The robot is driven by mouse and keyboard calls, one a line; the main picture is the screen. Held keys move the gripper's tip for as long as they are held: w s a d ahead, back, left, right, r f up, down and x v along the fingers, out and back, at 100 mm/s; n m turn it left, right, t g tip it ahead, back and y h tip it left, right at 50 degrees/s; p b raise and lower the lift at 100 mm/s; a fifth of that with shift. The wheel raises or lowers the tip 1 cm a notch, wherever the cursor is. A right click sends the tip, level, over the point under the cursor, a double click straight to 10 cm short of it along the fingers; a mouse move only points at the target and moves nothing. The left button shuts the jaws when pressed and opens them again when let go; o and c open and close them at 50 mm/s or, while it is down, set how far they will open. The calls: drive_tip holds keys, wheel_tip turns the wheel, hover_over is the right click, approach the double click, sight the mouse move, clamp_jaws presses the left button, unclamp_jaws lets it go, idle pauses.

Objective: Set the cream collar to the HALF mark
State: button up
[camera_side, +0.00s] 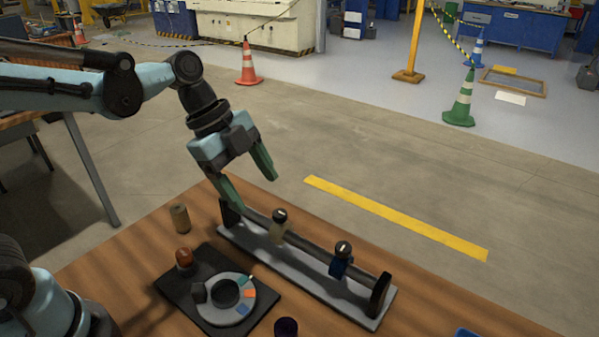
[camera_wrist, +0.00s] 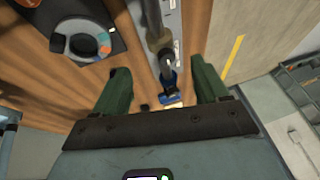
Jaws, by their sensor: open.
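The cream collar (camera_side: 277,232), with a dark knob on top, sits on a dark rod (camera_side: 308,246) left of the rod's middle. A blue collar (camera_side: 339,267) with a similar knob sits further right; it also shows in the wrist view (camera_wrist: 168,78). The rod runs between dark end supports over a grey base (camera_side: 300,272). My gripper (camera_side: 254,191) is open and empty, with green fingers, above the rod's left part, apart from the cream collar. In the wrist view my gripper (camera_wrist: 160,80) has its fingers either side of the rod's line. I cannot read a HALF mark.
A black plate (camera_side: 212,318) with a grey ring dial (camera_side: 205,309) and an orange-brown knob (camera_side: 184,258) lies front left of the rod. A tan cylinder (camera_side: 180,218) and a dark purple cup (camera_side: 286,327) stand on the wooden table. The space above the rod is clear.

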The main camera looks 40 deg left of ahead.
sight(276, 223)
drive_tip(key=x, duration=1)
drive_tip(key=shift+f, duration=0.15)
